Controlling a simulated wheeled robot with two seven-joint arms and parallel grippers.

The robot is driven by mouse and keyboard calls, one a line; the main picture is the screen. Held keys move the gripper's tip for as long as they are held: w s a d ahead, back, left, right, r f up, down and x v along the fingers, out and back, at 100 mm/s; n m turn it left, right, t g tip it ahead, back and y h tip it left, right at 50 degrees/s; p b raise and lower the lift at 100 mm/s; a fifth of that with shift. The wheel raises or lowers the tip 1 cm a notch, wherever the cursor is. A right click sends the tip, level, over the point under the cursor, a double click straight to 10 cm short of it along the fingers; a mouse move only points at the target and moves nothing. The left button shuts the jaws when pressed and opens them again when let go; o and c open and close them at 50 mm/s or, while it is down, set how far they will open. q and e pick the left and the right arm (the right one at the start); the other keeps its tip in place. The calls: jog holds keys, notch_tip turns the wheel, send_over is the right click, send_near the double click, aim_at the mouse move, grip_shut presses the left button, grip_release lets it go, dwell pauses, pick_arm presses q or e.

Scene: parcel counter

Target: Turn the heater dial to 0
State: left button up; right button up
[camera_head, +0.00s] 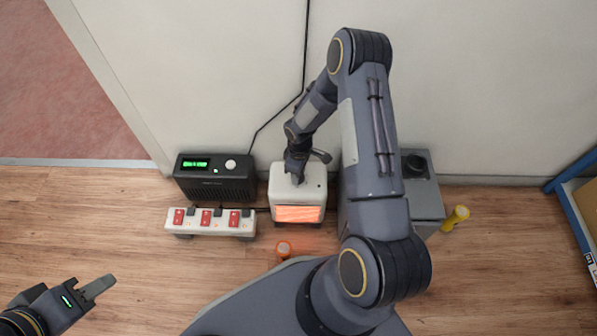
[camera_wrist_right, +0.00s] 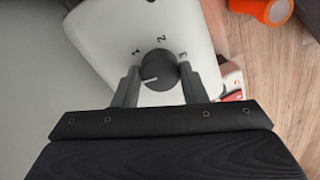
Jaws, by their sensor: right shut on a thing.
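The heater (camera_head: 283,185) is a small white box by the wall with a glowing orange front grille (camera_head: 298,214). Its round black dial (camera_wrist_right: 160,69) shows in the right wrist view, with the figures 1, 2 and 3 around it. The dial's white pointer line points left, below the 1; no 0 is visible, and a finger covers part of that side. My right gripper (camera_wrist_right: 158,88) has a finger on each side of the dial and is shut on it. My left gripper (camera_head: 96,288) hangs empty above the floor at the lower left; its finger gap does not show.
A black box with a green display (camera_head: 215,188) and a white power strip with red switches (camera_head: 211,223) stand left of the heater. A grey box (camera_head: 424,200) stands to its right. An orange cylinder (camera_head: 283,250) and a yellow one (camera_head: 455,217) are on the wooden floor.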

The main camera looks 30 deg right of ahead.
jog(key=shift+n, duration=0.8)
jog(key=o, duration=1)
jog(key=r+p, duration=0.1)
jog(key=r, duration=0.2)
jog(key=r+p, duration=0.2)
jog(key=r, duration=0.2)
jog(key=shift+w+d+r, duration=0.1)
jog(key=shift+w, duration=0.1)
jog(key=shift+r, duration=0.3)
